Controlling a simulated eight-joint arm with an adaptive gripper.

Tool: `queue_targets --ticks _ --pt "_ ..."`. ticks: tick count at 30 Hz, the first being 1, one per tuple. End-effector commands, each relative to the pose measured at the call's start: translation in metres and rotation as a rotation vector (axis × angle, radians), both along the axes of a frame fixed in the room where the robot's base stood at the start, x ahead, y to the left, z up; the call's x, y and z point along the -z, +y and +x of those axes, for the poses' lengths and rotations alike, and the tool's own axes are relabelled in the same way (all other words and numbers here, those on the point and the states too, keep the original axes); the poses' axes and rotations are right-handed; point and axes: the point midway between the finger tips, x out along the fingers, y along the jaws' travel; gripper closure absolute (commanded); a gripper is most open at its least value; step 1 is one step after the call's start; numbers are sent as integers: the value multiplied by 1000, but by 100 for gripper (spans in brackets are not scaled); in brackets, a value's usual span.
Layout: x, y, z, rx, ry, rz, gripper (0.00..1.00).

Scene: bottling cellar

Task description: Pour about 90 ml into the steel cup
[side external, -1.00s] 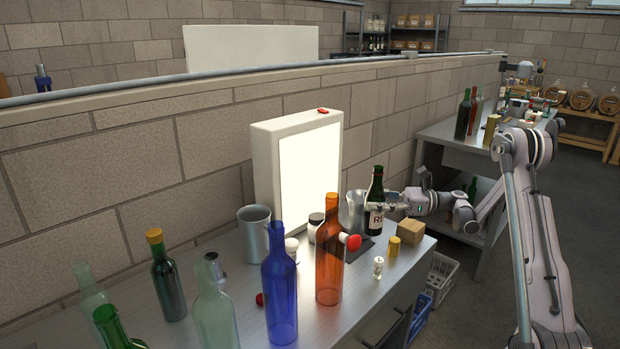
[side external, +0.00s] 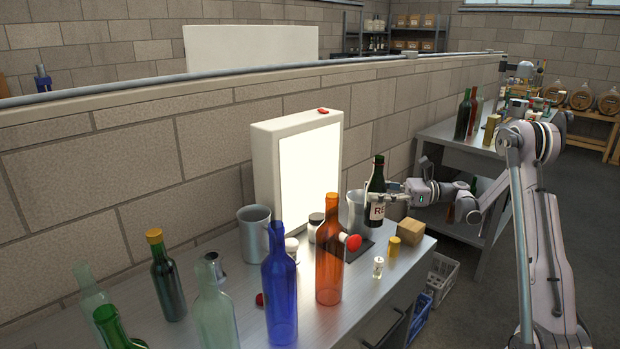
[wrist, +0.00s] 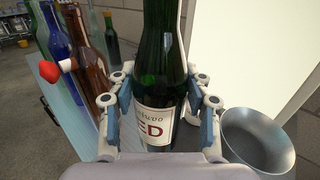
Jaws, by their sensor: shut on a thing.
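My gripper (side external: 386,196) is shut on a dark green bottle (side external: 376,180) with a white label reading "RED", around its body. In the wrist view the fingers (wrist: 163,103) sit on both sides of this bottle (wrist: 157,50). The bottle is about upright and appears slightly above the bench. A steel cup (side external: 355,204) stands right beside it, partly hidden by the bottle in the side view. In the wrist view the steel cup (wrist: 258,142) is to the right of the bottle, open side up; its visible inside looks empty.
A dark flat pad (side external: 362,248) lies near the cup. A lit panel (side external: 310,170) stands behind. A second steel vessel (side external: 254,236), an amber bottle (side external: 329,265), a blue bottle (side external: 280,295), a wooden block (side external: 410,231) and a cork (side external: 394,246) stand around on the bench.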

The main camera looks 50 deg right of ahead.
Motion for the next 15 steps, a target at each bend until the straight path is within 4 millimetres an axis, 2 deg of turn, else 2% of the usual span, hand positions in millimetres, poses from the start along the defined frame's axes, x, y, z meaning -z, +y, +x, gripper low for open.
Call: queue_targets --ticks 8,15 --pt "-25 0 0 0 -1 1 99" --pt "-23 -24 16 100 -1 1 99"
